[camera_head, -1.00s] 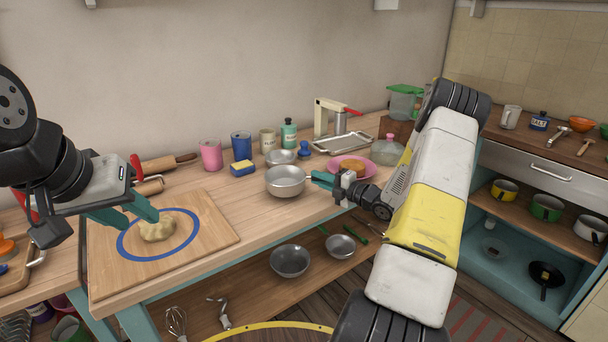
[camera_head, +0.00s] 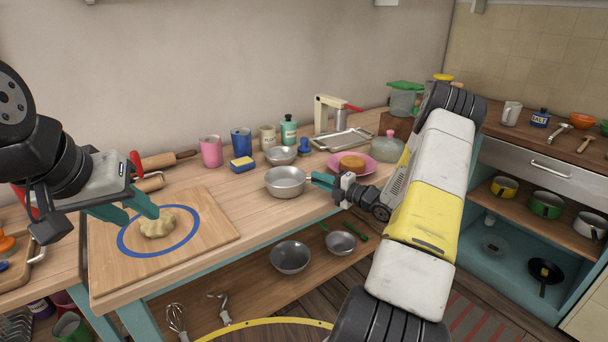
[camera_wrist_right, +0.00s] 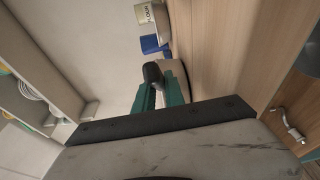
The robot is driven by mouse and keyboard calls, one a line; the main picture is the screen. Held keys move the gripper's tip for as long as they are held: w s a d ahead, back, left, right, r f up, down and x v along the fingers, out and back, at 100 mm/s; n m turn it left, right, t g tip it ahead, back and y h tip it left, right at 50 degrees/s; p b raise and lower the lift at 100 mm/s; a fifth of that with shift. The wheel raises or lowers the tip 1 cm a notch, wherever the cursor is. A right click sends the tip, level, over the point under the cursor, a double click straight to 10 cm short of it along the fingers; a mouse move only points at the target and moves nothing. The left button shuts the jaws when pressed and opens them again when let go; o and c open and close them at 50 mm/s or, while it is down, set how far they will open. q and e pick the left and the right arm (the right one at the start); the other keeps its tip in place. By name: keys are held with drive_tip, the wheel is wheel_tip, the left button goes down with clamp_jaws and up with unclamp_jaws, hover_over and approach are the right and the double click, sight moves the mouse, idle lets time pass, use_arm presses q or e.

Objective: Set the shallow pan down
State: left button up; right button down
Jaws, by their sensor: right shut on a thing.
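The shallow pan (camera_head: 285,182) is a grey metal pan at the front middle of the wooden worktop, roughly level. My right gripper (camera_head: 322,181) is on its right side, shut on its handle. In the right wrist view the teal fingers (camera_wrist_right: 161,92) close around the dark handle (camera_wrist_right: 152,72), with part of the pan (camera_wrist_right: 177,72) beyond. I cannot tell whether the pan's base touches the worktop. My left gripper (camera_head: 143,218) is open and empty, near the dough (camera_head: 158,224) on the board.
A pink plate (camera_head: 352,168) is to the right behind my gripper. The cutting board (camera_head: 108,270) is to the left. Bare worktop (camera_head: 245,200) lies between board and pan.

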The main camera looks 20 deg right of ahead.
drive_tip(key=shift+f, duration=0.1)
drive_tip(key=c, duration=1.3)
unclamp_jaws()
drive_tip(key=shift+f, duration=0.1)
drive_tip(key=c, duration=0.4)
drive_tip(key=shift+s+d, duration=0.1)
drive_tip(key=shift+s, duration=0.05)
drive_tip(key=shift+v, duration=3.45)
drive_tip(key=shift+v, duration=5.95)
